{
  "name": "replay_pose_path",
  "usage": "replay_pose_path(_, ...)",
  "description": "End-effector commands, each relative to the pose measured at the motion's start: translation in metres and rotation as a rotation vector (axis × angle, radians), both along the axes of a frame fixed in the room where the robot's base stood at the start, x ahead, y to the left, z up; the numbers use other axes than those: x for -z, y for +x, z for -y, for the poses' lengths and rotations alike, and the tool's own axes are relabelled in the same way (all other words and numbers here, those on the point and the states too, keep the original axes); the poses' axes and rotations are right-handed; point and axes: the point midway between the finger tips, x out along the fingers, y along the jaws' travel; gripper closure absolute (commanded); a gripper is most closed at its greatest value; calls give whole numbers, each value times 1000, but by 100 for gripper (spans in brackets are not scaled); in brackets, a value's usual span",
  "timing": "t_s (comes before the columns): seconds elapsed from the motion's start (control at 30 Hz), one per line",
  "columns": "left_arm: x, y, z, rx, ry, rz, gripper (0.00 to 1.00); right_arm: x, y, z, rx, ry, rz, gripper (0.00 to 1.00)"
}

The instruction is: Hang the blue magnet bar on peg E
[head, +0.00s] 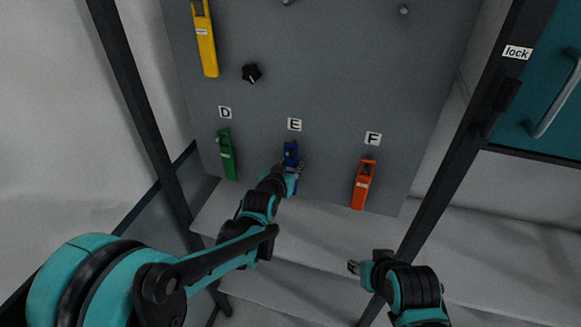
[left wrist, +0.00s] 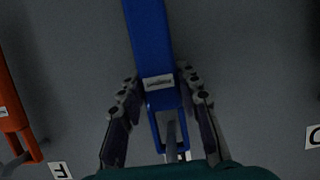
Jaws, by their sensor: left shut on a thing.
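The blue magnet bar (head: 291,154) is upright against the grey panel, just below the E label (head: 294,124). My left gripper (head: 294,168) is shut on it. In the left wrist view, the bar (left wrist: 150,45) runs between the two fingers (left wrist: 160,100), near its looped end. A grey peg (left wrist: 171,133) shows within the loop's opening; I cannot tell whether the loop rests on it. Part of the bar is hidden behind my gripper in the head view. My right gripper (head: 354,267) is away from the panel at lower right, and its jaws are too small to read.
A green bar (head: 226,158) hangs under D on the left, and an orange bar (head: 363,186) under F on the right. A yellow bar (head: 206,45) hangs higher up, near a black knob (head: 251,73). Dark frame posts flank the panel.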

Motion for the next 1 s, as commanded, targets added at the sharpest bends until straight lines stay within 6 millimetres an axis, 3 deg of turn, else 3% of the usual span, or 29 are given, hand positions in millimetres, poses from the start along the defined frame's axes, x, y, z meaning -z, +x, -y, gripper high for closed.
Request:
replay_pose_path(0.43, 0, 0, 0, 0, 0, 1, 100, 0, 0, 0, 0, 0, 0, 60)
replay_pose_path(0.47, 0, 0, 0, 0, 0, 1, 59, 0, 0, 0, 0, 0, 0, 60)
replay_pose_path(0.53, 0, 0, 0, 0, 0, 1, 43, 0, 0, 0, 0, 0, 0, 60)
replay_pose_path(0.87, -1, -1, 0, 0, 0, 0, 43, 0, 0, 0, 0, 0, 0, 60)
replay_pose_path(1.0, -5, -13, -4, 0, -1, 0, 43, 0, 0, 0, 0, 0, 0, 60)
